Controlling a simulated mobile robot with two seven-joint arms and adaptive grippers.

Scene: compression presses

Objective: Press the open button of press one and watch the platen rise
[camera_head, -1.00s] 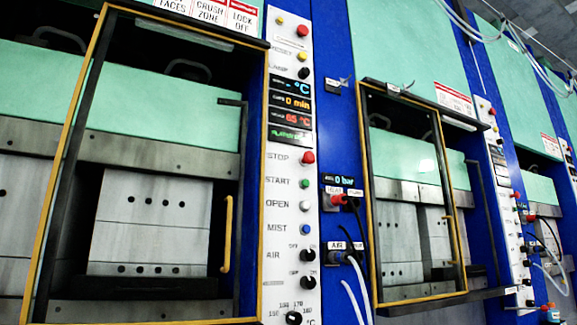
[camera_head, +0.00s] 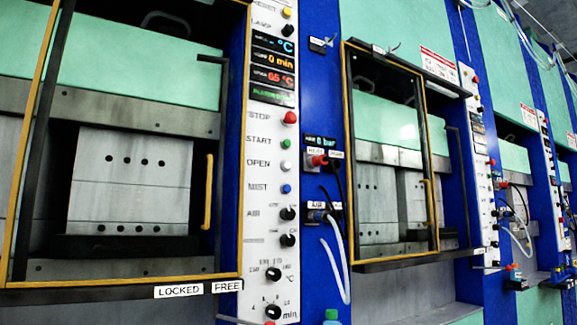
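The nearest press (camera_head: 150,58) fills the left of the head view, with a green upper body and a yellow-framed guard door (camera_head: 208,195). Which press is number one is not marked in view. Its control panel (camera_head: 262,212) has a red STOP button (camera_head: 291,117), a green START button (camera_head: 286,143), a white OPEN button (camera_head: 286,163) and a blue MIST button (camera_head: 286,188). Behind the guard, a grey mould block (camera_head: 130,190) with several dark holes sits below the steel platen (camera_head: 120,110). Neither of my grippers is in view.
More presses stand in a row to the right; the second has its own yellow-framed guard (camera_head: 348,150). Hoses (camera_head: 338,260) hang from the blue column between them. A LOCKED / FREE label (camera_head: 178,291) is below the near guard.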

